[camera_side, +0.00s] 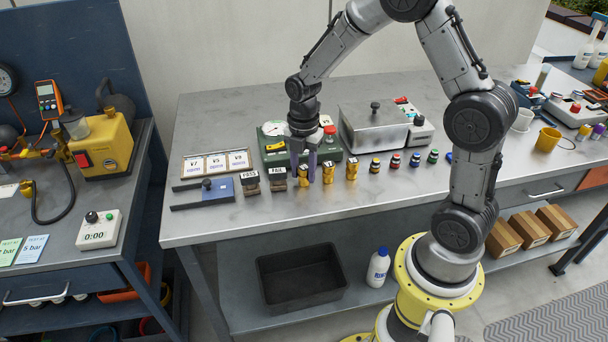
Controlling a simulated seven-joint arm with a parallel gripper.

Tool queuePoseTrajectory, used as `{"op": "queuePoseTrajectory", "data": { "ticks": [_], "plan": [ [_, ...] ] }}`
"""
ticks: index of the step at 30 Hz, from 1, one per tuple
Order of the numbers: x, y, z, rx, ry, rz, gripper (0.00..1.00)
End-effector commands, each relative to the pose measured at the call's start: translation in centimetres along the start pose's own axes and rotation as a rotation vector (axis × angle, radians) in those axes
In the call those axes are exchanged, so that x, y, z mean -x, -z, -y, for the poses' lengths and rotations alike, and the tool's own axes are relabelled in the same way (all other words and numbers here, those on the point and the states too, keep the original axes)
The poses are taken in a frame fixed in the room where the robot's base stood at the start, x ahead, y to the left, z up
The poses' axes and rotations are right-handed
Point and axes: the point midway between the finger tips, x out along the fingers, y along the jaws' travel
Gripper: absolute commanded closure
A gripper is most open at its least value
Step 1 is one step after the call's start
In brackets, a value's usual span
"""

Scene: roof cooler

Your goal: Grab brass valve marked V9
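Three small brass valves stand in a row on the grey metal bench: a left one (303,176), a middle one (328,172) and a right one (352,169). Their markings are too small to read, so I cannot tell which is V9. My gripper (303,174) points down at the left valve, with one finger on each side of it. The fingers are apart and partly hide this valve. I cannot tell whether they touch it. The valve appears to stand on the bench.
Several coloured knobs (375,165) stand to the right. Behind are a green case (270,145) and a metal box (372,133). The bench front (330,200) is clear.

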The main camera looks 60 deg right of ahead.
Motion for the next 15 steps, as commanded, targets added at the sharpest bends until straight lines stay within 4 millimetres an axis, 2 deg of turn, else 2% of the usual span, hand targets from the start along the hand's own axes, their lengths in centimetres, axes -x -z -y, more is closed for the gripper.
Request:
{"op": "queuePoseTrajectory", "data": {
  "ticks": [1,5,15],
  "plan": [
    [0.01,0.0,0.0,0.0,0.0,0.0,0.79],
    [0.02,0.0,-0.01,0.0,0.0,0.0,1.0],
    [0.09,-0.02,-0.05,0.0,-0.002,0.001,1.0]
  ]
}}
